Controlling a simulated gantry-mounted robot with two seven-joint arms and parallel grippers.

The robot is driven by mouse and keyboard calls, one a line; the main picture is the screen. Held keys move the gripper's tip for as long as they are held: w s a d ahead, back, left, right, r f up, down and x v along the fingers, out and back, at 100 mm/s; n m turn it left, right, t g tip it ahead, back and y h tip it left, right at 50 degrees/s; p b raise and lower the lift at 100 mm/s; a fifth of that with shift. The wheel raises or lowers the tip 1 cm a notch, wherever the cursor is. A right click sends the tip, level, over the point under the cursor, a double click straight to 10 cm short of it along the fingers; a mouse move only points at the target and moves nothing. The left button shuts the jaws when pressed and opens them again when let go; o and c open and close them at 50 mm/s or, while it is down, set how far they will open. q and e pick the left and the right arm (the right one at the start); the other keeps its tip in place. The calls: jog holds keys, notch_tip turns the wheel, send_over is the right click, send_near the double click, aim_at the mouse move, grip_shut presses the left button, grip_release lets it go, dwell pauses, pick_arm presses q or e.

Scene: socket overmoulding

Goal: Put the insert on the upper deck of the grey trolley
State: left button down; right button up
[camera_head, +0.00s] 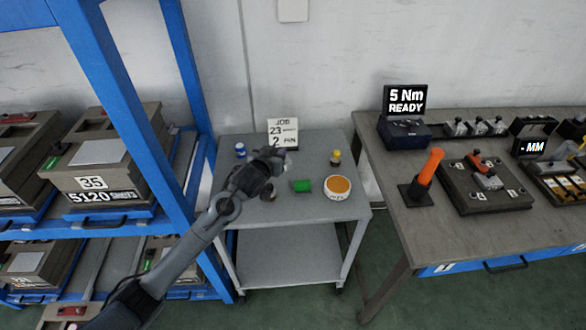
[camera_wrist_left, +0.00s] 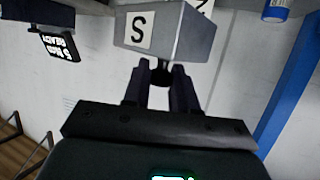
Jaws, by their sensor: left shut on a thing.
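The insert (camera_wrist_left: 188,38) is a grey block with a white "S" label, at the top of the left wrist view. My left gripper (camera_wrist_left: 165,80) is shut on a short dark stem of it. In the head view my left gripper (camera_head: 275,163) is over the back middle of the upper deck (camera_head: 318,213) of the grey trolley. The insert is mostly hidden there behind the gripper. Whether it touches the deck, I cannot tell. My right gripper is not in view.
On the deck are a job card (camera_head: 283,132), a blue-and-white can (camera_head: 240,150), a green block (camera_head: 301,186), a white tub with orange contents (camera_head: 338,188) and a small yellow-and-black bottle (camera_head: 336,158). A blue rack (camera_head: 170,130) stands left, a workbench (camera_head: 440,225) right. The deck's front is clear.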

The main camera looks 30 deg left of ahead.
pick_arm(q)
jog(key=shift+w+a+f+b, duration=0.95)
jog(key=shift+w+a+f, duration=0.1)
jog(key=shift+a+f, duration=0.75)
jog(key=shift+w+a+f+b, duration=1)
jog(key=shift+w+a+f, duration=0.1)
jog(key=shift+a+f, duration=0.6)
jog(key=shift+w+a+f+b, duration=0.95)
jog(key=shift+w+a+f, duration=0.1)
jog(key=shift+a+f, duration=0.75)
jog(key=shift+r, duration=0.15)
jog(key=shift+a, duration=0.1)
jog(key=c, duration=1.3)
grip_release()
jog(key=shift+f, duration=0.3)
jog(key=o, duration=0.4)
jog(key=shift+r, duration=0.15)
